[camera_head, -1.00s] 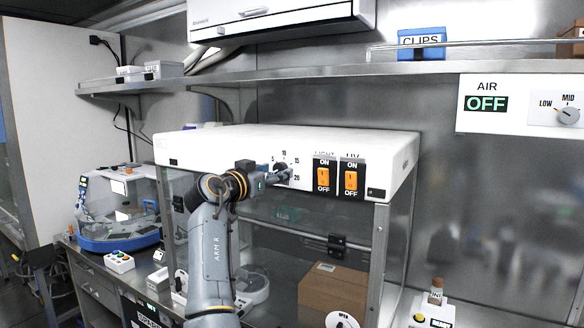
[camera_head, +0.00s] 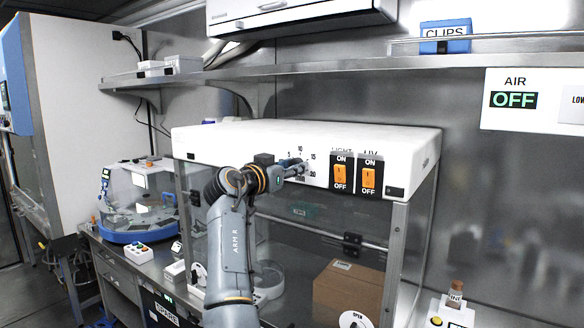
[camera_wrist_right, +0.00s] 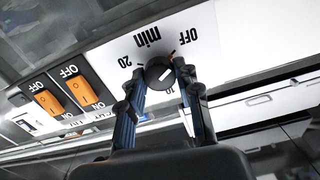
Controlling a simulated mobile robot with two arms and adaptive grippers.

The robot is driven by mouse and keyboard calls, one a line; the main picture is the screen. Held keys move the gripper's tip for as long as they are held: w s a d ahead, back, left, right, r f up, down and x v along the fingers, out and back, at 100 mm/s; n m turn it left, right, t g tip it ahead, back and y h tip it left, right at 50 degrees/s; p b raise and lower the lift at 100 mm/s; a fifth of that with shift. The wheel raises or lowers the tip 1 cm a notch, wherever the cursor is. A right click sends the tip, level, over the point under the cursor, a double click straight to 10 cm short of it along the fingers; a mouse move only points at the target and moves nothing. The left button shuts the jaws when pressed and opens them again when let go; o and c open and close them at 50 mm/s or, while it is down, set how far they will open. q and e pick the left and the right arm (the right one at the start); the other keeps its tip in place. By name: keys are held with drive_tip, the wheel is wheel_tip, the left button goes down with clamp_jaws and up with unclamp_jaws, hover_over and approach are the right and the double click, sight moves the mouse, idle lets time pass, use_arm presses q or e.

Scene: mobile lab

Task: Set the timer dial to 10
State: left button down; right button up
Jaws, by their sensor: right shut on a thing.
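The timer dial (camera_wrist_right: 158,73) is a round black knob with a white line on its face, on the white front panel (camera_wrist_right: 190,60) of the hood. The panel reads OFF, min, 20 and 10 around it, upside down in the right wrist view. The white line slants; I cannot tell exactly which mark it meets. My right gripper (camera_wrist_right: 162,80) is shut on the dial, one finger on each side. In the head view my right gripper (camera_head: 299,169) reaches the panel from the left and hides most of the dial; 5, 10, 15 and 20 show around it. My left gripper is not in view.
Orange LIGHT (camera_head: 340,176) and UV (camera_head: 369,178) switches sit just right of the dial. A cardboard box (camera_head: 347,292) stands inside the glass hood below. A steel shelf (camera_head: 300,63) runs above. A blue-based centrifuge-like device (camera_head: 137,232) stands at the left.

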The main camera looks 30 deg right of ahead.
drive_tip(key=m+b, duration=0.6)
drive_tip(key=m, duration=0.4)
drive_tip(key=shift+b, duration=0.35)
drive_tip(key=m, duration=0.3)
drive_tip(key=shift+b, duration=0.3)
drive_tip(key=m, duration=0.3)
drive_tip(key=shift+r+m+b, duration=0.1)
drive_tip(key=shift+m+b, duration=0.2)
drive_tip(key=shift+b, duration=0.05)
drive_tip(key=shift+r+m+b, duration=0.1)
drive_tip(key=shift+m+b, duration=0.25)
drive_tip(key=shift+m, duration=3.15)
drive_tip(key=shift+s, duration=0.1)
